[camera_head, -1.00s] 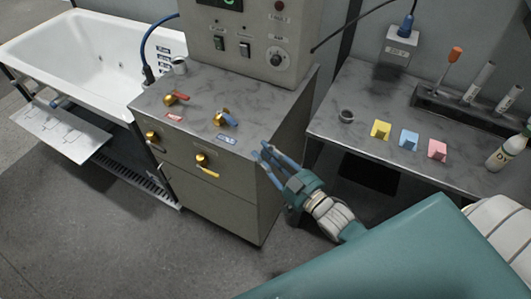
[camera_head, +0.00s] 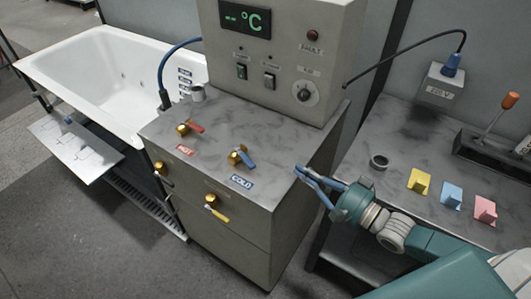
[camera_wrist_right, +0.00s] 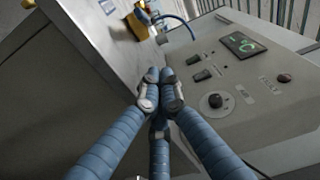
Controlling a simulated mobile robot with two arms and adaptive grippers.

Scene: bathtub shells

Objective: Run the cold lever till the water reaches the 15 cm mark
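The cold lever (camera_head: 247,159) is blue on a brass valve, on top of the grey cabinet behind its COLD label (camera_head: 241,182). It also shows at the top of the right wrist view (camera_wrist_right: 143,6). My right gripper (camera_head: 301,171) is to the right of the lever, over the cabinet's right edge, apart from it. Its blue fingertips are together and empty in the right wrist view (camera_wrist_right: 161,88). The white bathtub (camera_head: 100,62) stands at left; I see no water in its visible part. Small mark labels (camera_head: 185,83) are at its right end, too small to read. My left gripper is out of view.
A red hot lever (camera_head: 194,127) is left of the cold one; a yellow-handled valve (camera_head: 217,214) is on the cabinet front. The control box (camera_head: 275,60) rises behind, its display showing dashes and °C. A side bench at right holds coloured blocks (camera_head: 451,196).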

